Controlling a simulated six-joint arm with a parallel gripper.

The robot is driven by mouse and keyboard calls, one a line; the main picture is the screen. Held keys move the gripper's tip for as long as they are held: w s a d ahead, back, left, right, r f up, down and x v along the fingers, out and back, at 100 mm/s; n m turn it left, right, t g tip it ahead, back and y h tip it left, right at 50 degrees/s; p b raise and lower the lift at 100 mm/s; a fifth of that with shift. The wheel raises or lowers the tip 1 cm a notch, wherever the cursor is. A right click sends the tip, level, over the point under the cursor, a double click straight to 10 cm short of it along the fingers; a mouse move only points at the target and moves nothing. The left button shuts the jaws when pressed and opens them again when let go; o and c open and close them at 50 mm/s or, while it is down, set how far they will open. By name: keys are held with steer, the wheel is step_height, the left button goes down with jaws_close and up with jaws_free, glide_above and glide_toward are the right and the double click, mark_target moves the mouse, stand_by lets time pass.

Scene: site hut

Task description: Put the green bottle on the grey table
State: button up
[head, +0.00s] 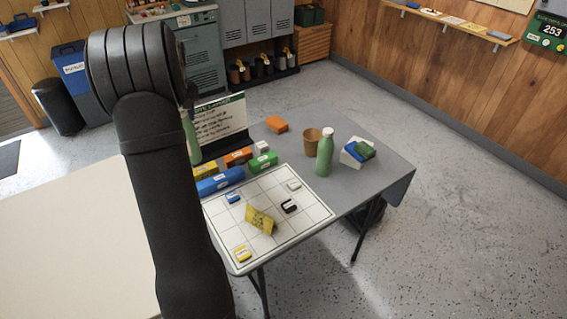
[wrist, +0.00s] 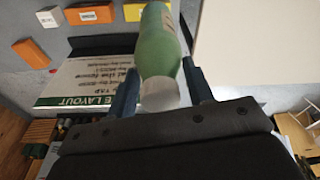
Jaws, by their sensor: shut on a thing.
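A green bottle with a pale cap is held in my gripper (wrist: 160,82), between its two fingers in the wrist view (wrist: 158,45). In the head view a strip of this bottle (head: 191,138) shows beside my arm, left of the dark sign; my arm hides the gripper there. The grey table (head: 385,172) stands in the middle of the head view. A second green bottle (head: 325,157) with a white cap stands upright on it, next to a brown cup (head: 312,141).
A sign board (head: 220,125) stands at the table's back left. Several coloured blocks (head: 221,181), a white grid board (head: 222,220) with a yellow folded card (head: 261,220), and stacked boxes (head: 357,152) occupy the table. Bare grey shows at its right. A cream surface (head: 75,235) lies left.

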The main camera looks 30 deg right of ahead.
steer(key=s+d+m, duration=0.3)
steer(key=s+d, duration=0.5)
steer(key=d, duration=0.5)
steer(key=s+d+m, duration=0.3)
steer(key=s+d, duration=0.5)
steer(key=d, duration=0.6)
steer(key=s+d+m+h, duration=0.1)
steer(key=s+d+m, duration=0.1)
steer(key=s+d, duration=0.5)
steer(key=s+d+m, duration=0.2)
steer(key=s+d, duration=0.1)
steer(key=s, duration=0.8)
steer(key=s+d+m+h, duration=0.1)
steer(key=s+d+m, duration=0.1)
steer(key=s+d, duration=0.5)
steer(key=w+a+f, duration=0.1)
steer(key=w+f, duration=0.8)
steer(key=f, duration=0.2)
steer(key=shift+a+g, duration=0.15)
steer(key=shift+g, duration=0.15)
steer(key=shift+w, duration=0.1)
steer(key=o, duration=1.2)
steer(key=shift+f, duration=0.1)
